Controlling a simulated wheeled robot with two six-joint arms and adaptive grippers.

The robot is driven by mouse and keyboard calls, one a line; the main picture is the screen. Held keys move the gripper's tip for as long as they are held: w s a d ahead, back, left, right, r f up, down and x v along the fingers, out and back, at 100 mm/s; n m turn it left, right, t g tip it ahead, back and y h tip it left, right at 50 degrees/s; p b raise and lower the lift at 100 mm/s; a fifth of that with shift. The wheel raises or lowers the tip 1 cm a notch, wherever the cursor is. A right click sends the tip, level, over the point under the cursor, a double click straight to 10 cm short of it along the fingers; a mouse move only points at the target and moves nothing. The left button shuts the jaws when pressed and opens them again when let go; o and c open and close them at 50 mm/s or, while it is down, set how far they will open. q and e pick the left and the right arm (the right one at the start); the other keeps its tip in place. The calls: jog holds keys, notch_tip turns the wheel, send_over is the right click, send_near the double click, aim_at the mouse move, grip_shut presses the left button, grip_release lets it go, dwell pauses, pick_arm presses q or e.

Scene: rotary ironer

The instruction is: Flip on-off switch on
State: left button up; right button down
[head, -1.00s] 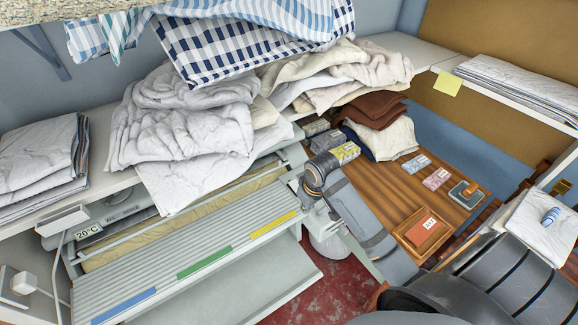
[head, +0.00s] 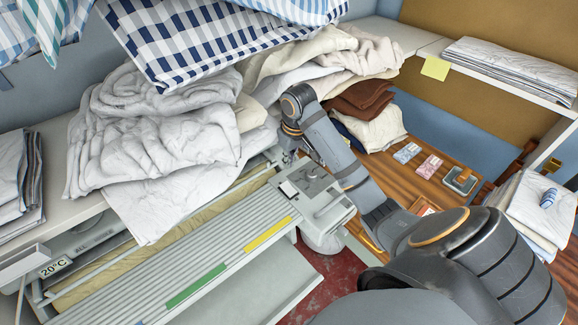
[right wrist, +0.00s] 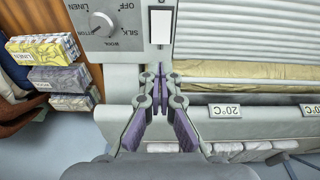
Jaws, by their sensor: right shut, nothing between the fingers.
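The ironer's control panel (head: 302,186) is at the right end of the ribbed press, just in front of my right gripper (head: 288,158). In the right wrist view, the grey panel (right wrist: 128,52) fills the top middle, with a white rectangular switch (right wrist: 160,27) in a pale frame. My right gripper (right wrist: 162,73) is shut and empty. Its fingertips are just below the switch in that picture, apparently apart from it. Which way the switch is tipped is not clear. My left gripper is not in view.
A round dial (right wrist: 103,25) with fabric labels and OFF sits beside the switch. White sheets (head: 160,135) are heaped behind the press. Checked cloths (head: 215,40) hang above. Small boxes (right wrist: 48,48) stand beside the machine.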

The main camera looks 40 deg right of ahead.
jog(key=b, duration=0.3)
send_over(285, 184)
jog(key=s, duration=0.2)
jog(key=f, duration=0.5)
jog(key=shift+w+f, duration=0.15)
jog(key=shift+w, duration=0.1)
jog(key=shift+w+f+p, duration=0.1)
jog(key=shift+f+p, duration=0.2)
jog(key=shift+p, duration=0.35)
jog(key=f, duration=0.3)
jog(key=shift+w+f+p, duration=0.2)
jog(key=shift+w+p, duration=0.05)
jog(key=shift+p, duration=0.1)
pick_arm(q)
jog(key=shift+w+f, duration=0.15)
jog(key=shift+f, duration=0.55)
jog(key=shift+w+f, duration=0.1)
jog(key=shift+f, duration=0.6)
pick_arm(e)
jog(key=shift+w+f, duration=0.15)
jog(key=shift+f, duration=0.35)
